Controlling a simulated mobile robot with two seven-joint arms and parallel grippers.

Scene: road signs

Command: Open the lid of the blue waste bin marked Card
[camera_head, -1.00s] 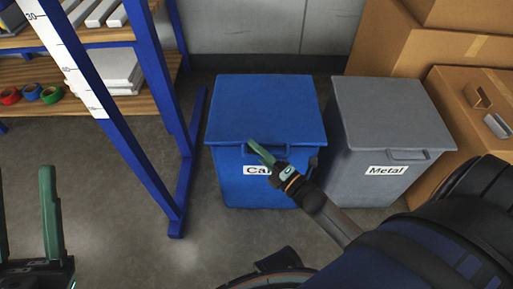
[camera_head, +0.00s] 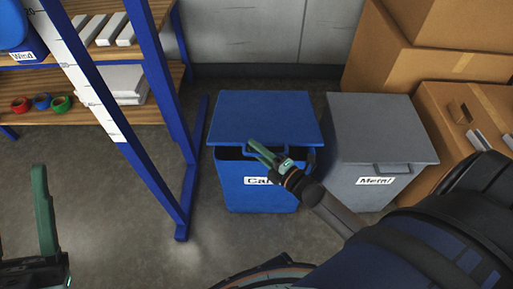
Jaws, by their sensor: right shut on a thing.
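The blue waste bin (camera_head: 258,197) marked Card stands on the floor in the middle of the view. Its blue lid (camera_head: 262,115) is tilted up a little at the front, with a dark gap between it and the bin body. My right gripper (camera_head: 262,153) is shut on the handle at the lid's front edge and partly covers the label. My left gripper (camera_head: 22,190) is at the lower left, away from the bin; one green finger stands upright, apart from the left picture edge, and it looks open and empty.
A grey bin (camera_head: 385,125) marked Metal stands close on the right, its lid shut. Cardboard boxes (camera_head: 440,85) are stacked behind it. A blue-framed shelf (camera_head: 160,190) with tape rolls stands on the left. A wall is behind the bins.

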